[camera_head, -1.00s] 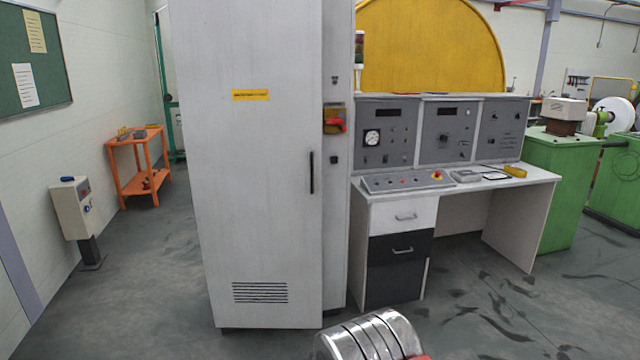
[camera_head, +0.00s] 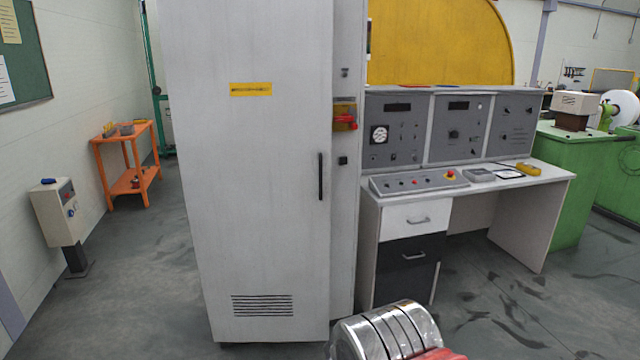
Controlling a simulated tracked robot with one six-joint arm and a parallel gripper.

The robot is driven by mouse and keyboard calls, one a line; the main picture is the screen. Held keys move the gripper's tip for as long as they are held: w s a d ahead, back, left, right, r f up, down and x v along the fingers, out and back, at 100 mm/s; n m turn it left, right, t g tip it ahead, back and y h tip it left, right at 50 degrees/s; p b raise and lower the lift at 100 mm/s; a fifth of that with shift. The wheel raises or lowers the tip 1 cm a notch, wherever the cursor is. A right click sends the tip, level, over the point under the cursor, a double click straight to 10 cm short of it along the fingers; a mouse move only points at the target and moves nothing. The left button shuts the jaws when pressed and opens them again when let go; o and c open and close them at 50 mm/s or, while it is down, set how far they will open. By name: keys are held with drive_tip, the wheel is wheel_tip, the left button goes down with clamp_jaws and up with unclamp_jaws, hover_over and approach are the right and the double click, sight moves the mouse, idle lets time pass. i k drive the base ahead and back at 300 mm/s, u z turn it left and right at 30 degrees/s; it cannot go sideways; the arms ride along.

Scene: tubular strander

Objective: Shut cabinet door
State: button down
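The tall light-grey cabinet stands in the centre left of the head view. Its door (camera_head: 255,200) faces me, with a yellow label near the top, a black vertical handle (camera_head: 321,176) on the right edge and a vent grille low down. The door appears at or near its frame; I cannot tell whether a gap is left. A cabinet side panel (camera_head: 346,220) with a red and yellow switch (camera_head: 345,118) lies right of the door. My arm shows as a silver cylinder with a red part at the bottom edge, apart from the door. My gripper is not in view.
A control desk (camera_head: 410,192) with drawers and grey instrument panels stands right of the cabinet. Green machines (camera_head: 575,190) are further right. An orange trolley (camera_head: 130,165) and a grey post box (camera_head: 60,212) stand left. The floor left of the cabinet is clear.

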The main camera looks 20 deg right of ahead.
sight(249, 83)
drive_tip(key=u, duration=0.25)
drive_tip(key=i, duration=0.95)
drive_tip(key=u, duration=0.55)
